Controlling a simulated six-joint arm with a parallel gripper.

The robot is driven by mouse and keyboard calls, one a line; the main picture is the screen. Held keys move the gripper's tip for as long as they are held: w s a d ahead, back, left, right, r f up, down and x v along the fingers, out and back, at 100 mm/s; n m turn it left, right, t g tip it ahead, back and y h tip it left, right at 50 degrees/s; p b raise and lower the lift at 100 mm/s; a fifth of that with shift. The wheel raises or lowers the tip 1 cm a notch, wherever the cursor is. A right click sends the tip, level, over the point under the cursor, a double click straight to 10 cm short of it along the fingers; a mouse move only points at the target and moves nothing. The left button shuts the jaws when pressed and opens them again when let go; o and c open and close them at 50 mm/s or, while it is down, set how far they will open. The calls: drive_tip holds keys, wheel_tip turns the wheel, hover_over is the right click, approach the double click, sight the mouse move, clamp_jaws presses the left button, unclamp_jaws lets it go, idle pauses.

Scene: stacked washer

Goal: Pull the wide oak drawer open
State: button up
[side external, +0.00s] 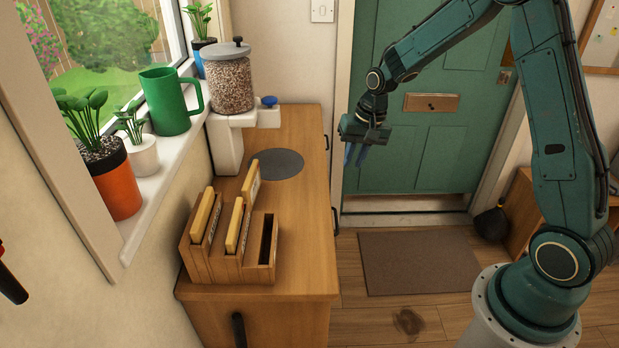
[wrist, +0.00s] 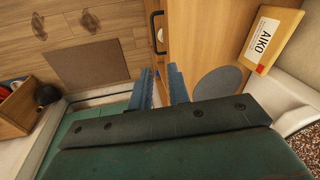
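The oak cabinet (side external: 305,240) stands along the window wall, its front facing right and seen almost edge-on. Dark handles stick out from that front: one farther back (side external: 326,142) and one nearer (side external: 336,220). I cannot tell which belongs to the wide drawer; no drawer is seen pulled out. A dark bar handle also shows in the wrist view (wrist: 153,32), beyond my fingertips. My gripper (side external: 355,155) hangs just right of the cabinet front, blue fingers pointing down. In the wrist view its fingers (wrist: 162,72) are apart with nothing between them.
A slotted wooden holder (side external: 255,262) with upright yellow-edged cards and a grey disc (side external: 276,164) are on the cabinet top. A jar dispenser (side external: 230,85) stands behind. A brown mat (side external: 418,263) lies on open floor before the green door (side external: 425,165).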

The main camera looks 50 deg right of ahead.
wheel_tip(320, 180, down, 8)
drive_tip(key=w+d+m, duration=0.1)
drive_tip(key=w+d, duration=0.1)
drive_tip(key=shift+d+m+g, duration=0.15)
drive_tip(key=shift+m+g, duration=0.15)
wheel_tip(320, 180, down, 13)
drive_tip(key=w+a, duration=0.1)
drive_tip(key=a, duration=0.1)
drive_tip(key=shift+w+f, duration=0.15)
drive_tip(key=shift+w, duration=0.25)
idle(0.4)
clamp_jaws()
